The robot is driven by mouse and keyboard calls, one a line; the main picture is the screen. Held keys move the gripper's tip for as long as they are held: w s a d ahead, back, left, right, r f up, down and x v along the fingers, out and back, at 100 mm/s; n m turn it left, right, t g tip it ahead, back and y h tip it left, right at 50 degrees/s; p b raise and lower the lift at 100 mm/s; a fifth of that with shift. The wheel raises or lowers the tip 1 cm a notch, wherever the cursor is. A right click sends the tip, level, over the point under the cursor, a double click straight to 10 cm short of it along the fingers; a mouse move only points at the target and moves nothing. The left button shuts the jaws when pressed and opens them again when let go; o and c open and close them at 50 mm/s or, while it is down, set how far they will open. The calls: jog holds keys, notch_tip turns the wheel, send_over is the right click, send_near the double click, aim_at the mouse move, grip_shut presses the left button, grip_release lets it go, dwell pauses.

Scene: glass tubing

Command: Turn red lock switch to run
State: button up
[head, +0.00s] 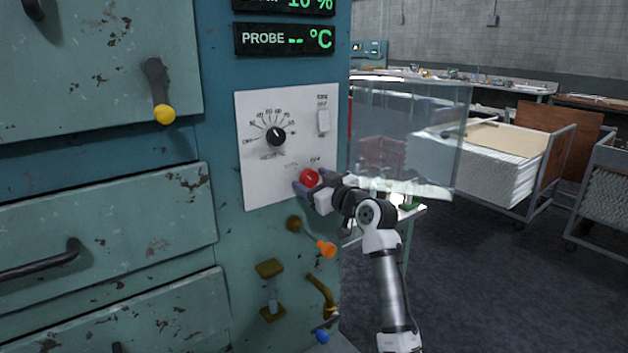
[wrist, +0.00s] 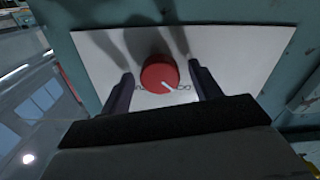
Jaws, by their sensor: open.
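The red lock switch (head: 309,178) is a round red knob low on the right of a white control panel (head: 262,185). In the wrist view the red lock switch (wrist: 160,74) has a white pointer mark that points toward the lower right of the picture. My gripper (head: 306,184) is at the knob. In the wrist view my gripper (wrist: 160,78) is open, with one dark finger on each side of the knob. Small gaps show between the fingers and the knob. The labels around the knob are too small or partly hidden to read.
A black dial (head: 275,136) and a white rocker switch (head: 323,121) are on the same panel. Below are an orange-ended lever (head: 326,249) and a blue-ended lever (head: 321,336). A clear screen (head: 415,135) stands to the right. Carts (head: 515,165) stand farther right, with open floor before them.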

jog(key=shift+c, duration=0.4)
jog(key=c, duration=0.9)
jog(key=shift+m, duration=0.3)
jog(key=m+p, duration=0.2)
jog(key=m, duration=0.1)
jog(key=shift+r+m, duration=0.1)
jog(key=shift+m, duration=0.3)
jog(key=m+p, duration=0.2)
jog(key=m, duration=0.2)
jog(key=m+p, duration=0.4)
jog(key=m, duration=0.1)
jog(key=shift+m, duration=0.4)
jog(key=shift+m+p, duration=1.35)
jog(key=shift+m, duration=0.45)
